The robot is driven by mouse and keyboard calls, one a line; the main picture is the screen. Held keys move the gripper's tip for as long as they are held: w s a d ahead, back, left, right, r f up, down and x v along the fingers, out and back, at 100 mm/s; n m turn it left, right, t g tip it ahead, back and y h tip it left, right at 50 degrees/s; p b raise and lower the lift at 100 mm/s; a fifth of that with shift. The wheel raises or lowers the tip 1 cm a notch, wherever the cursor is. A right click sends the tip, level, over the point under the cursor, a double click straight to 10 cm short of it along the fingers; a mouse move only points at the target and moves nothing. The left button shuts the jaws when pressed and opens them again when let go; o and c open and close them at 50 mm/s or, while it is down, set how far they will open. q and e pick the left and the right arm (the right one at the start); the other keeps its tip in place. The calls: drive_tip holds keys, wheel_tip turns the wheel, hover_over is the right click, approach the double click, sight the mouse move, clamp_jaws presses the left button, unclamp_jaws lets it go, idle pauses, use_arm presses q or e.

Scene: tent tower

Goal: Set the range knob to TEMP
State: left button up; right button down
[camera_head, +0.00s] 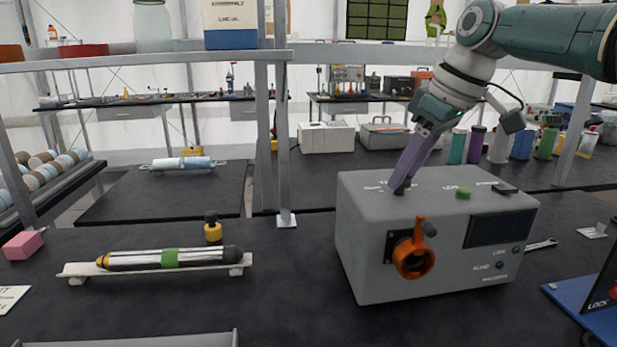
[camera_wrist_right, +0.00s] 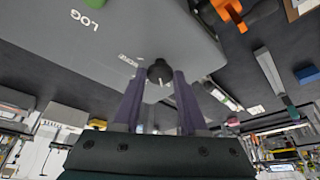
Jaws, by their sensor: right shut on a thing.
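A grey instrument box (camera_head: 365,245) stands on the dark table at the right of centre in the head view. A small dark knob (camera_wrist_right: 159,70) sits on its top near the left end. My right gripper (camera_head: 401,187) reaches down from the upper right, its purple fingers shut around this knob. In the wrist view the fingers (camera_wrist_right: 158,84) lie on both sides of the knob. Small white lettering beside the knob is too blurred to read, and I cannot tell which mark the knob points to. My left gripper is not in view.
The box also carries a green button (camera_head: 463,193) beside a LOG label, a dark screen (camera_head: 499,229) and an orange ring fitting (camera_head: 413,260) on its front. A striped tube (camera_head: 170,259) lies on a white stand at left. A wrench (camera_head: 542,244) lies at right.

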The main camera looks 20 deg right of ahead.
drive_tip(key=shift+f+n+y+b, duration=0.1)
drive_tip(key=shift+n+y+b, duration=0.2)
drive_tip(key=shift+n+b, duration=0.65)
drive_tip(key=shift+g, duration=0.3)
drive_tip(key=shift+c, duration=2.2)
unclamp_jaws()
drive_tip(key=shift+d+r, duration=0.1)
drive_tip(key=shift+r, duration=0.25)
drive_tip(key=v, duration=0.9)
drive_tip(key=shift+s+r, duration=0.15)
drive_tip(key=shift+s, duration=0.05)
